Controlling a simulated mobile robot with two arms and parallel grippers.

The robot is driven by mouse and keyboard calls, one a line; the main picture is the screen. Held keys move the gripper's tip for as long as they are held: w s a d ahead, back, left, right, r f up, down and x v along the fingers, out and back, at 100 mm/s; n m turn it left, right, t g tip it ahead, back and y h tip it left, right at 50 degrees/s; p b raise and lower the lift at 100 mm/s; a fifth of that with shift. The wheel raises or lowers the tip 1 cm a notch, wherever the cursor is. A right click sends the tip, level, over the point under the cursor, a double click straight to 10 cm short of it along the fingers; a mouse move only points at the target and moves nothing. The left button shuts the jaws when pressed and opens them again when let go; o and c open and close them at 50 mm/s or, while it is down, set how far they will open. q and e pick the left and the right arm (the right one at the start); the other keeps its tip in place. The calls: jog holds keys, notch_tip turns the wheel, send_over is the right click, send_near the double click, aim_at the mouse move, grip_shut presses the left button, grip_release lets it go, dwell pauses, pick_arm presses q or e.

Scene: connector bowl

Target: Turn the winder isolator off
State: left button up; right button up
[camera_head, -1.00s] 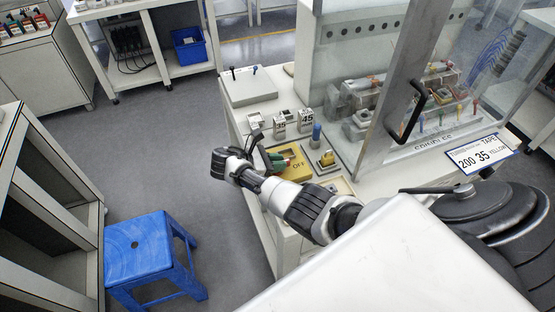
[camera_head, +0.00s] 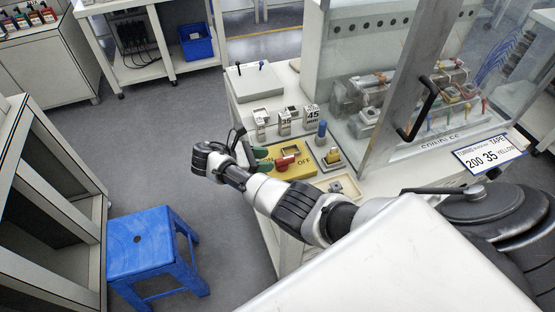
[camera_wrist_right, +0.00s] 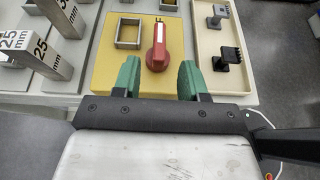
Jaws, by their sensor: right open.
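The isolator is a yellow plate (camera_head: 290,171) with a red handle (camera_head: 284,162) and "OFF" lettering to the handle's right. In the right wrist view the red handle (camera_wrist_right: 157,50) points up the picture, its white stripe lengthwise. A square metal frame (camera_wrist_right: 131,32) stands beside it on the plate. My right gripper (camera_head: 262,159) is open and empty, just left of the handle. In the right wrist view, the green fingertips of this gripper (camera_wrist_right: 160,80) lie either side of the handle's line, short of it and apart from it. My left gripper is out of view.
A cream tray (camera_wrist_right: 222,85) with dark parts lies right of the plate in the wrist view. Marked metal blocks (camera_wrist_right: 38,50) stand left.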

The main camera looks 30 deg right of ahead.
jog(key=v, duration=0.4)
jog(key=shift+w+a+r, duration=0.1)
jog(key=shift+a, duration=0.25)
jog(key=shift+a, duration=0.1)
